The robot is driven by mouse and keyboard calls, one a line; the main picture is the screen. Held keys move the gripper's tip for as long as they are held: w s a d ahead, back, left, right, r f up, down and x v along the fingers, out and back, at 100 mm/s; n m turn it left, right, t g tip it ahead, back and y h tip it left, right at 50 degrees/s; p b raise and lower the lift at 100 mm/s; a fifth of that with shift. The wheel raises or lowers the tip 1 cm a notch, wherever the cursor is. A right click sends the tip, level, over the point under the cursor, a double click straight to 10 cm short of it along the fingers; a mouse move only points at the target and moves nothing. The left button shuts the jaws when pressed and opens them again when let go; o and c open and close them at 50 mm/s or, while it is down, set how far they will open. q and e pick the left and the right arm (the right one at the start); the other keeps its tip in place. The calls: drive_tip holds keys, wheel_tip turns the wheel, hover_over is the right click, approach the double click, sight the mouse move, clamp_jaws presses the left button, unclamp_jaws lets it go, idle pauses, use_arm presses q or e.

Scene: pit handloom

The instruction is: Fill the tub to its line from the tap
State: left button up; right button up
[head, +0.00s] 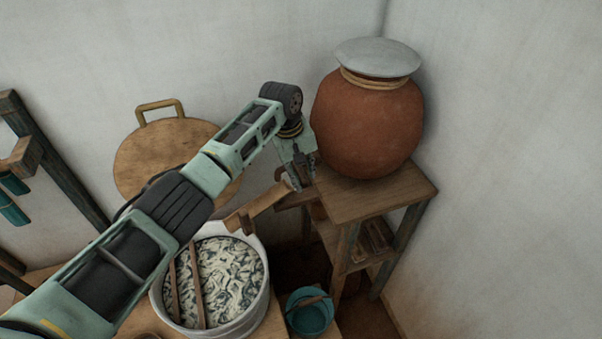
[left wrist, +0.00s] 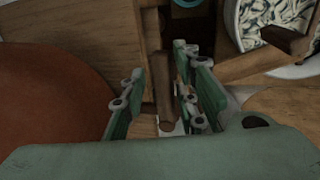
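The large pale tub (head: 262,302) stands at lower centre in the head view, with pale, dark-streaked pieces inside and two wooden sticks across it. No fill line can be made out. A wooden trough (head: 258,203) slopes from beside the pot stand toward the tub's rim. My left gripper (head: 301,183) points down beside the stand, in front of the clay pot (head: 368,127). In the left wrist view its fingers (left wrist: 160,88) are apart, with a brown wooden peg (left wrist: 165,112), possibly the tap handle, showing between them. Whether they touch it cannot be told. My right gripper is out of view.
The pot sits on a wooden stand (head: 378,197) in the corner, under a pale lid (head: 378,57). A teal bucket (head: 310,315) is right of the tub. A round wooden board (head: 150,160) leans on the wall behind my left arm.

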use_arm(q)
drive_tip(key=shift+o, duration=0.7)
drive_tip(key=shift+f, duration=0.2)
drive_tip(key=v, duration=1.2)
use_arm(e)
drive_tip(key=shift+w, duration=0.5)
